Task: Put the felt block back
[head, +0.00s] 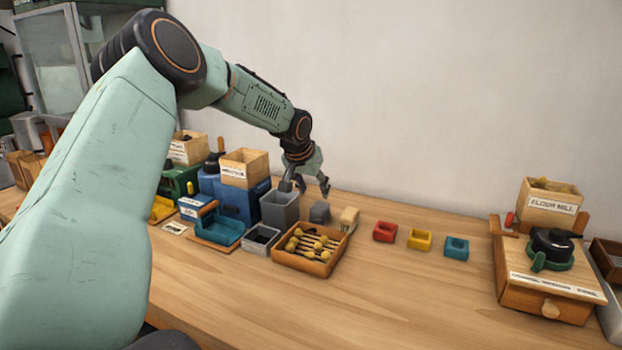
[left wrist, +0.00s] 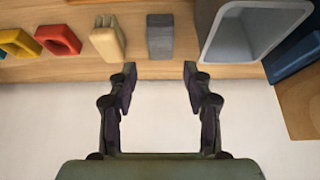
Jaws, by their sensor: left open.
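A small grey block (head: 320,212), which I take for the felt block, stands on the wooden table between a grey bin (head: 279,212) and a pale wooden piece (head: 349,219). In the left wrist view the grey block (left wrist: 160,36) lies just beyond my fingertips, lined up with the gap between them. My left gripper (head: 307,188) is open and empty, above and slightly behind the block, apart from it. It also shows open in the left wrist view (left wrist: 160,72). My right gripper is not in view.
A wooden tray (head: 302,268) of brushes or tools stands in front of the block. Red (head: 384,232), yellow (head: 419,239) and blue (head: 456,248) holders lie to the right. A flour mill box (head: 550,207) stands far right. The front middle of the table is clear.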

